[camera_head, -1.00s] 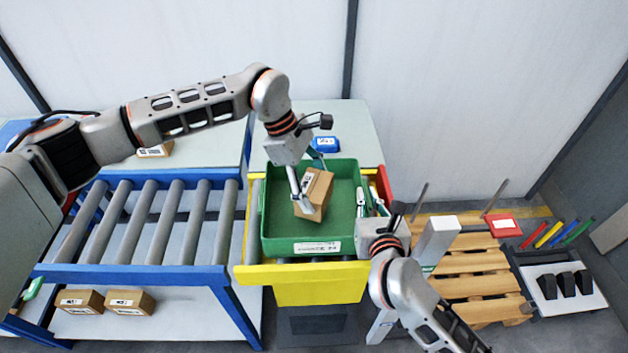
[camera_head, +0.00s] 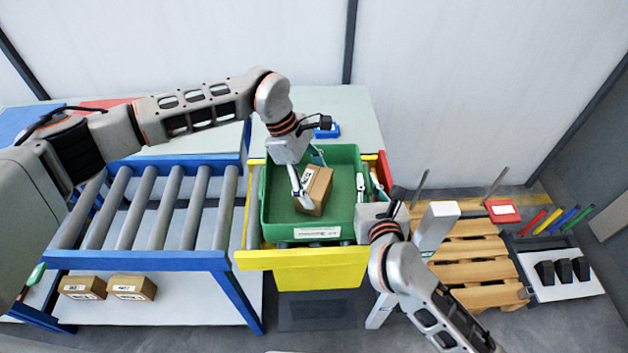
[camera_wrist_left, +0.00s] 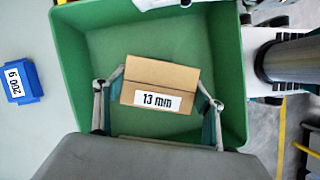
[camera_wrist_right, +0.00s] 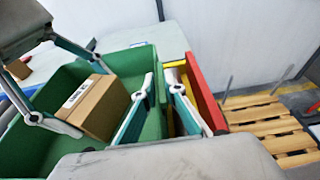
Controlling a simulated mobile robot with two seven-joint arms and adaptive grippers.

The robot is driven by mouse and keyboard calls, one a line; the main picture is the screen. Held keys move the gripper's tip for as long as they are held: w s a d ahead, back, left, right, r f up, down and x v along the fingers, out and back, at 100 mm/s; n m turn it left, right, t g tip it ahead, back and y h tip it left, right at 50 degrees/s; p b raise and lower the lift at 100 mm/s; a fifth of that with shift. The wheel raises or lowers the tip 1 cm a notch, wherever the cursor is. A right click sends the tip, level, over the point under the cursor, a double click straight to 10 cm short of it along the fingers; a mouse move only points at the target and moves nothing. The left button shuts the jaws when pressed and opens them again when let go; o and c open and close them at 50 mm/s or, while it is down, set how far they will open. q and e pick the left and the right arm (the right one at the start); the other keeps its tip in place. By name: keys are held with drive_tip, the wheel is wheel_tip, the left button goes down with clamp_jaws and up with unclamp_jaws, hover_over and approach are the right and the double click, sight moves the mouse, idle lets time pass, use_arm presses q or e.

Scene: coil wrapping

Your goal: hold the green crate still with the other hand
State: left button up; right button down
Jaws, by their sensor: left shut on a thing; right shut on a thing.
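The green crate (camera_head: 338,224) sits on the yellow-sided stand at the end of the roller conveyor. My left gripper (camera_wrist_left: 160,108) is shut on a cardboard box labelled "13 mm" (camera_wrist_left: 158,84), inside the crate. The box (camera_head: 318,188) looks tilted in the head view; whether it touches the crate floor I cannot tell. My right gripper (camera_wrist_right: 160,98) is shut on the crate's right wall, one finger inside and one outside. In the head view the right gripper (camera_head: 368,186) is at that same wall, partly hidden by its own wrist.
A roller conveyor (camera_head: 150,215) with a blue frame lies left of the crate. A blue bin (camera_head: 327,132) stands on the table behind. Two cardboard boxes (camera_head: 107,288) lie on a lower shelf. A wooden pallet (camera_head: 470,250) is at right, beside a white post (camera_head: 436,228).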

use_arm(q)
drive_tip(key=o, duration=1.8)
drive_tip(key=shift+c, duration=0.2)
drive_tip(key=v, duration=1.2)
